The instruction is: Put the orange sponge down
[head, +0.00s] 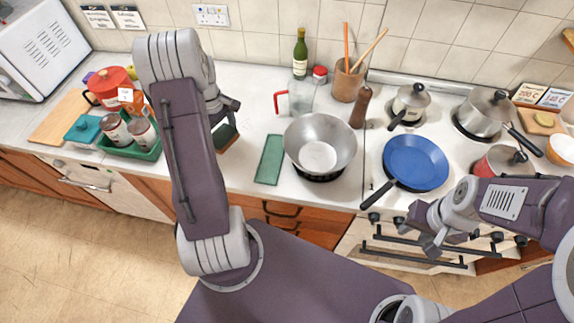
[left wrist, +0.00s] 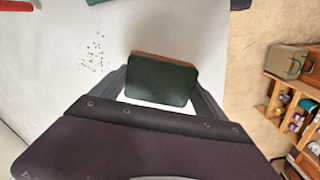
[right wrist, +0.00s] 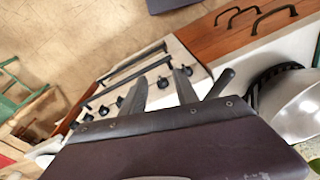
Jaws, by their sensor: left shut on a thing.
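The sponge (left wrist: 162,80) is between the fingers of my left gripper (left wrist: 165,85) in the left wrist view. It shows a dark green face and a thin orange-brown edge. In the head view the sponge (head: 224,138) is partly hidden behind my left arm, over the white counter near its front edge. I cannot tell whether it touches the counter. My left gripper is shut on it. My right gripper (head: 432,236) is empty in front of the stove, and its fingers (right wrist: 160,90) stand apart in the right wrist view.
A green mat (head: 269,160) lies right of the sponge, beside a steel wok (head: 320,143). Brown crumbs (left wrist: 93,52) lie on the counter. A green tray (head: 148,153) with jars stands to the left. A blue pan (head: 415,160) is on the stove.

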